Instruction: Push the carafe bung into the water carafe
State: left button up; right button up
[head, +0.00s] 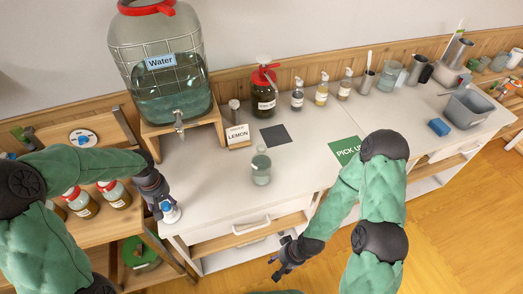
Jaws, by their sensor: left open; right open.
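A small clear glass vessel with pale green-grey contents, which looks like the water carafe (261,170), stands upright on the white counter, in front of the dark square mat. Its mouth is too small to make out clearly. A small white round piece with some blue, possibly the carafe bung (172,215), is at the counter's front left corner. My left gripper (165,206) is open right over this piece, partly hiding it; I cannot tell whether they touch. My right gripper (282,264) is open and empty, low in front of the counter, away from the carafe.
A large tapped water jar (160,60) stands on a wooden stand (187,132) at the back left. A lemon card (238,135) and a red-capped bottle (264,95) are behind the carafe. Pump bottles line the wall. A green pick-up mat (343,148) lies right. The counter around the carafe is clear.

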pick_arm(q)
jog(key=shift+b, duration=0.35)
dwell(0.4)
grip_shut()
dwell(0.4)
